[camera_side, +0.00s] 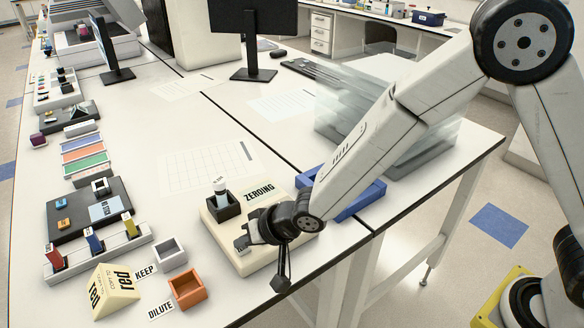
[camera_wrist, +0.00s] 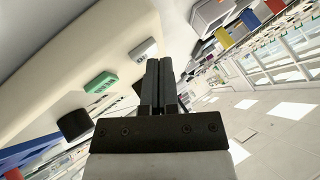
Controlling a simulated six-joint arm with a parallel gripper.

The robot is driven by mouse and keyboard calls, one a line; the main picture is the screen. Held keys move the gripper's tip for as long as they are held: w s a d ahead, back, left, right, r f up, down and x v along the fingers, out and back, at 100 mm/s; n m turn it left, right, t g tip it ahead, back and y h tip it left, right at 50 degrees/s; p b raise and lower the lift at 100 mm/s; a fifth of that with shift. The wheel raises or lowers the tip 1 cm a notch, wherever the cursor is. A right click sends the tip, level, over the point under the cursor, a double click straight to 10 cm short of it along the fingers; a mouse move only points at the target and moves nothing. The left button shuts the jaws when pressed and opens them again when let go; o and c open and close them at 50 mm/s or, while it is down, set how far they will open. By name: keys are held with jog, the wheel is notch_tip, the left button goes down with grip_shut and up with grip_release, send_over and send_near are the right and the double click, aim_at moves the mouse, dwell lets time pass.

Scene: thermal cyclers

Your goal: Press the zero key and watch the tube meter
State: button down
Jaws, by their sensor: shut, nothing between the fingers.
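The tube meter (camera_side: 216,234) is a cream box near the table's front edge in the side view. It bears the word ZEROING (camera_side: 259,190). A tube with a pale label (camera_side: 220,187) stands upright in its black square holder (camera_side: 222,209). My gripper (camera_side: 243,243) is low over the meter's front part, with its fingers shut and empty. In the wrist view the shut fingers (camera_wrist: 161,68) reach toward a grey key (camera_wrist: 143,48), with a green key (camera_wrist: 101,82) to its left. I cannot tell which is the zero key or whether the fingers touch one.
A grey KEEP bin (camera_side: 170,254) and an orange DILUTE bin (camera_side: 188,289) stand left of the meter, by a yellow block (camera_side: 112,291). A rack (camera_side: 80,262) holds red, blue and yellow tubes. A blue tray (camera_side: 368,198) lies behind my wrist.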

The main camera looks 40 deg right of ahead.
aim_at(246, 250)
jog(key=shift+r, duration=0.45)
jog(key=shift+r, duration=2.55)
jog(key=d, duration=0.3)
jog(key=d+h, duration=0.1)
jog(key=d, duration=0.2)
jog(key=s+d+h, duration=0.1)
jog(key=d, duration=0.2)
jog(key=shift+s+d+f, duration=0.1)
jog(key=shift+d+f, duration=0.05)
jog(key=shift+d, duration=0.05)
jog(key=s+d+f+n+g+h, duration=0.1)
jog(key=s+d+f+g+h, duration=0.1)
jog(key=s+d, duration=1.2)
jog(key=d+g+h, duration=0.1)
jog(key=d+g, duration=0.1)
jog(key=d, duration=0.1)
jog(key=shift+s+d+n+g, duration=0.2)
jog(key=shift+d+n+g, duration=0.2)
dwell(1.8)
